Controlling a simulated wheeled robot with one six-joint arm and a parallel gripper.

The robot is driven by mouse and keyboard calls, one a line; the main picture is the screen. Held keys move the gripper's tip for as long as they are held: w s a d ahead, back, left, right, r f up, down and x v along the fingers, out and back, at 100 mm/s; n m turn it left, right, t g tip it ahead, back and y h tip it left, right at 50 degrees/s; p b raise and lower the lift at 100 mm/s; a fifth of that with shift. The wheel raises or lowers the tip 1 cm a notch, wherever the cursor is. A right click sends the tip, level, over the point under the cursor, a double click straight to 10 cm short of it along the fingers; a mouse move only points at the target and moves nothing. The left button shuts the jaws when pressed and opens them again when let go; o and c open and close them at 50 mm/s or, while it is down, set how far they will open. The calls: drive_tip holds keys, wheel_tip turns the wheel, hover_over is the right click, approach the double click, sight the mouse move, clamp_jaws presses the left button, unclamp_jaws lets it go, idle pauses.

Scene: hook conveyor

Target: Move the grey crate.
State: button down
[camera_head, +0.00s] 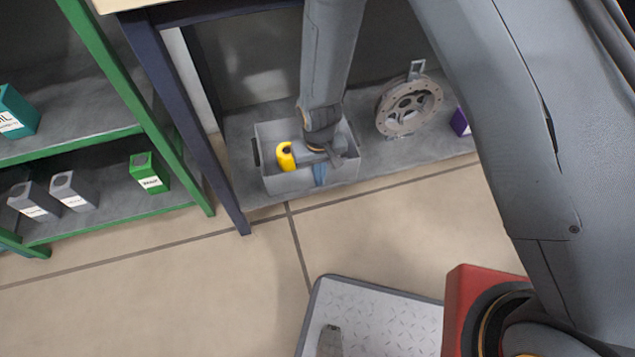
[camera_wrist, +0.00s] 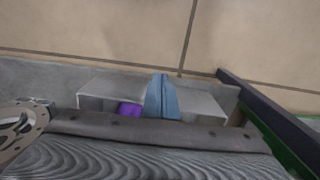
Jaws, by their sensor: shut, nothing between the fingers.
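The grey crate (camera_head: 292,183) is an open box on the low grey shelf, in the middle of the head view. It also shows in the wrist view (camera_wrist: 203,103), partly covered by my gripper body. My gripper (camera_head: 320,178) is over the crate, with its blue fingers at the crate's near wall. In the wrist view the blue fingers (camera_wrist: 161,88) are together and hold nothing. I cannot tell whether they touch the wall. A purple item (camera_wrist: 130,109) shows inside the crate. A yellow piece (camera_head: 286,160) shows at the crate's left, beside my wrist.
A round metal flange (camera_head: 408,104) stands to the right of the crate, with a purple box (camera_head: 460,123) beyond it. A dark blue post (camera_head: 195,130) rises on the left. A green rack (camera_head: 150,130) holds several boxes.

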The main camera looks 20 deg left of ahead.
drive_tip(key=w+a+f+b, duration=0.2)
drive_tip(key=w+f+b, duration=0.1)
drive_tip(key=f, duration=0.6)
drive_tip(key=shift+w+f+b, duration=0.2)
drive_tip(key=shift+f+b, duration=0.1)
drive_tip(key=shift+b, duration=0.2)
drive_tip(key=shift+a, duration=0.1)
